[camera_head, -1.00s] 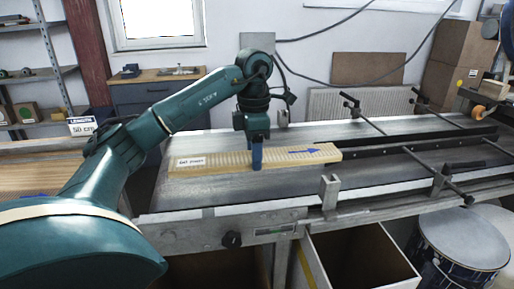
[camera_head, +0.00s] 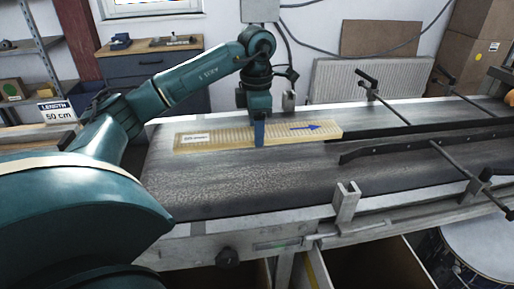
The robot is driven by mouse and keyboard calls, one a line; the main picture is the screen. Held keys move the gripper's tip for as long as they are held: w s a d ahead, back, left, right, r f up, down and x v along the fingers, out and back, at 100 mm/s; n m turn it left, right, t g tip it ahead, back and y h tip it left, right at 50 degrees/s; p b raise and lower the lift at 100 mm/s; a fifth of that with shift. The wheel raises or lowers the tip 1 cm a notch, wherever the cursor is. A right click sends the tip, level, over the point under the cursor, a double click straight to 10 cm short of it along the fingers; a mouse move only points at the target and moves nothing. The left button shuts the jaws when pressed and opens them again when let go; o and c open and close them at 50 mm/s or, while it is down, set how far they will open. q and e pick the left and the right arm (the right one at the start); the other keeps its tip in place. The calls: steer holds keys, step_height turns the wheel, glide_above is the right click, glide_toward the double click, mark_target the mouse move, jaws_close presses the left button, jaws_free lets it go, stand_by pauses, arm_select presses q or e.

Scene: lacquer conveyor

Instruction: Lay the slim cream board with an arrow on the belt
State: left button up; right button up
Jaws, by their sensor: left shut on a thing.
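The slim cream board (camera_head: 222,139) lies lengthwise along the far side of the dark belt (camera_head: 230,185). A blue arrow on its right part points right, and a white label sits near its left end. My left gripper (camera_head: 259,135) reaches down over the board's middle and is shut on it, with a blue finger showing at its near side. The board looks level and on or very close to the belt; I cannot tell if a thin gap is left. My right gripper is not in view.
Black guide rails (camera_head: 420,133) on clamp rods run along the belt's right part, close to the board's right end. A metal bracket (camera_head: 345,203) stands at the near edge. Open bins sit below the front. A "50 cm" length sign (camera_head: 57,112) stands at left.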

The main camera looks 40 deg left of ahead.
mark_target(257, 161)
arm_select(q)
steer(key=shift+f, duration=3.2)
steer(key=shift+f, duration=0.1)
steer(key=o, duration=1.2)
step_height(257, 161, up, 12)
steer(key=shift+r+p, duration=0.1)
steer(key=shift+p, duration=0.3)
steer(key=shift+s, duration=0.1)
